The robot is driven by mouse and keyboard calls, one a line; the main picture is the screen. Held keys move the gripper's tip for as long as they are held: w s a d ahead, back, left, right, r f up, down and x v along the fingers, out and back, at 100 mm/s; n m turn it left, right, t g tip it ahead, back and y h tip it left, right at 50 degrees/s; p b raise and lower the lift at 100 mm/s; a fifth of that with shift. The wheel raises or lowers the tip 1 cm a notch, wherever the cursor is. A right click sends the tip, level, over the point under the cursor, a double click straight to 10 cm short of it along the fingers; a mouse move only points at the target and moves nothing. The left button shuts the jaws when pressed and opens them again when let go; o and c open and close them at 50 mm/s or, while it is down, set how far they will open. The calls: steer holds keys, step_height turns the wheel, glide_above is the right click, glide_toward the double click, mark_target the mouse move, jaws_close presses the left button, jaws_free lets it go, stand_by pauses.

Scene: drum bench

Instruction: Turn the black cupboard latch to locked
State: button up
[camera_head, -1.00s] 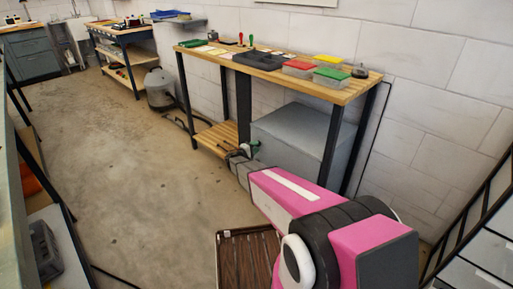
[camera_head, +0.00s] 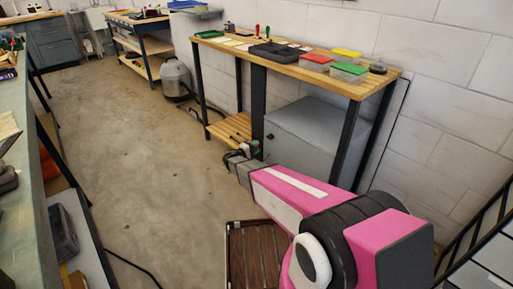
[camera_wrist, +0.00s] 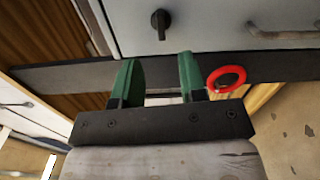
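The black latch (camera_wrist: 160,22) is a small knob with a short lever on the grey cupboard door, at the top of the wrist view. Its lever points roughly down in that picture. In the head view my gripper (camera_head: 246,150) is at the cupboard's left front, partly hidden.
A pale bar handle (camera_wrist: 285,30) is on the cupboard door, right of the latch. A red ring (camera_wrist: 227,77) is close beside the right finger. The bench (camera_head: 345,86) holds trays and boxes above. A brown slatted crate (camera_head: 254,255) stands on the floor near my arm.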

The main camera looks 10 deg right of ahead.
mark_target(270, 137)
steer(key=w+d+m, duration=0.1)
steer(key=w+d, duration=0.6)
steer(key=d, duration=0.1)
steer(key=shift+w, duration=0.15)
stand_by(0.3)
jaws_close()
